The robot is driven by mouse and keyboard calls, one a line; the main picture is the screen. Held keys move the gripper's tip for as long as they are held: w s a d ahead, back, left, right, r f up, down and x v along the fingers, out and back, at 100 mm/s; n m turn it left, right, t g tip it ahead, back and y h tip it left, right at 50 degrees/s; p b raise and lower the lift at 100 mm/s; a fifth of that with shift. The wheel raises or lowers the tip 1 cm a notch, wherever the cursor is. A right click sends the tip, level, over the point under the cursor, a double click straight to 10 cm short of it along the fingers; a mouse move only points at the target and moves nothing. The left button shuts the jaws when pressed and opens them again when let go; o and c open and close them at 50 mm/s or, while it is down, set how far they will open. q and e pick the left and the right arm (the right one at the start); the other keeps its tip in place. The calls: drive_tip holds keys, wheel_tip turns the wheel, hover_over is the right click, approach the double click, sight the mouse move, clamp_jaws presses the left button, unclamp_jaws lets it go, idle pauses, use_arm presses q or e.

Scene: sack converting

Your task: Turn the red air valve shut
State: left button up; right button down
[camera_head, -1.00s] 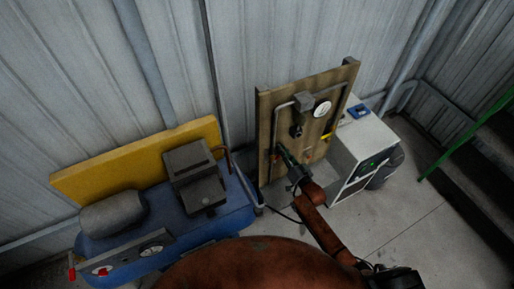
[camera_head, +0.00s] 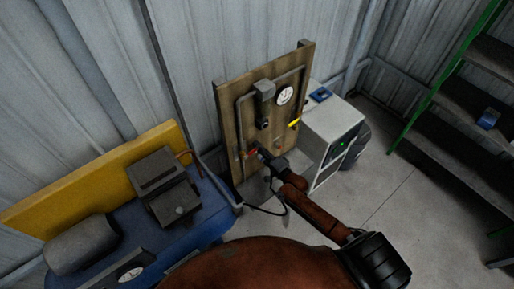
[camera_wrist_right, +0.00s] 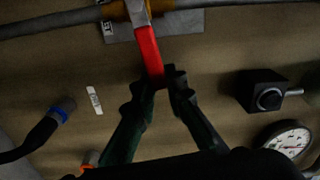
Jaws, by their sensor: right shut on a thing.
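The red air valve's lever (camera_wrist_right: 150,52) sits on a grey pipe at the top of the right wrist view and slants down to my fingertips. My right gripper (camera_wrist_right: 164,82) is shut on the lever's lower end. In the head view, my right gripper (camera_head: 261,154) reaches the lower part of the wooden panel (camera_head: 228,110), with a small bit of red lever (camera_head: 252,154) showing at its tip. The gripper hides much of the valve there. My left gripper is not in view.
The panel also carries a round gauge (camera_head: 285,95) and a yellow handle (camera_head: 294,123). Green-railed stairs (camera_head: 440,85) rise at the right. Floor between is clear.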

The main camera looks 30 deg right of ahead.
drive_tip(key=shift+d+f+m+b, duration=0.1)
drive_tip(key=shift+f+m+b, duration=0.5)
drive_tip(key=shift+m, duration=0.3)
drive_tip(key=shift+f, duration=0.1)
drive_tip(key=c, duration=1.9)
unclamp_jaws()
drive_tip(key=shift+c, duration=0.2)
drive_tip(key=s+d, duration=0.2)
drive_tip(key=s, duration=1)
drive_tip(key=shift+w, duration=0.1)
